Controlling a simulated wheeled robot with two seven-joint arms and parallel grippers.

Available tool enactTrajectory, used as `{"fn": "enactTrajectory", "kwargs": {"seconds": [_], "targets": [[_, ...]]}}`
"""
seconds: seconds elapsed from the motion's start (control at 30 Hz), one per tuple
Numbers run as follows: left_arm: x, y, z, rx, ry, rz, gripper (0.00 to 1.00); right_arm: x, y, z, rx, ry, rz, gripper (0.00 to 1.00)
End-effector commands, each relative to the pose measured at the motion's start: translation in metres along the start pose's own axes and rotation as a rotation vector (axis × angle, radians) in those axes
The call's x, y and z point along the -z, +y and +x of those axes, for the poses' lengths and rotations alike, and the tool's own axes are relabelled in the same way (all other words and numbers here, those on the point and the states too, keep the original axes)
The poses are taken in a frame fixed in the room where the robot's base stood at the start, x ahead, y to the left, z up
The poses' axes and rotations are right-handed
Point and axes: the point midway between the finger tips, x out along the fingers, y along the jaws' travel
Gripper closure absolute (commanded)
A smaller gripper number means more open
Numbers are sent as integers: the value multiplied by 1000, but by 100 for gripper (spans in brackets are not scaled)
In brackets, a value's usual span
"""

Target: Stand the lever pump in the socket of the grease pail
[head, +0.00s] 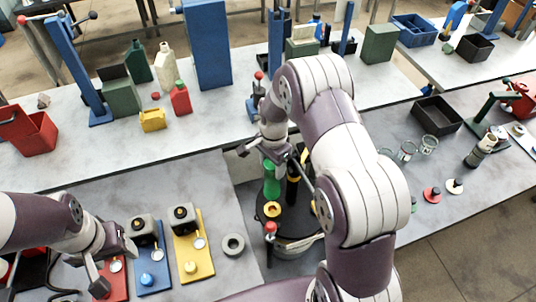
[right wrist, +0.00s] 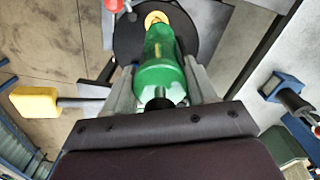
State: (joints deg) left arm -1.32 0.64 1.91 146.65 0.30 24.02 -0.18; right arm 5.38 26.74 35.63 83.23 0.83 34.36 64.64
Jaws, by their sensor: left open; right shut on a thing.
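The lever pump (head: 271,180) has a green, bottle-like body. My right gripper (head: 272,150) is shut on it and holds it over the grease pail (head: 290,245). In the right wrist view the green body (right wrist: 160,70) lies between the two fingers (right wrist: 160,95). A yellow ring (head: 272,210) shows just below the body's lower end on the dark pail lid (right wrist: 130,40). I cannot tell whether the pump touches it or sits in it. A dark post with a yellow band (head: 293,175) stands beside the green body. My left gripper (head: 112,265) is open and empty at the lower left.
A red knob (head: 271,228) stands near the pail's front. Blue (head: 154,278) and yellow (head: 192,263) plates with gauges and a grey ring (head: 233,245) lie left of the pail. Bottles and blue stands occupy the back table (head: 60,155). My right arm hides much of the right side.

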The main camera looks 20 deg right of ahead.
Motion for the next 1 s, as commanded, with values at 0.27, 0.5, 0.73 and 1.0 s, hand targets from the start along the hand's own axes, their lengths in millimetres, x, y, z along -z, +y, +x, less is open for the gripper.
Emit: {"fn": "enactTrajectory", "kwargs": {"seconds": [0.27,0.5,0.73,1.0], "targets": [[-3,0,20,0,0,0,36,0,0,26,1,0,0,100],[-5,0,42,0,0,0,36,0,0,54,0,0,0,100],[-6,0,46,0,0,0,36,1,0,63,1,1,0,100],[-6,0,45,0,0,0,36,1,0,62,1,1,0,100]]}}
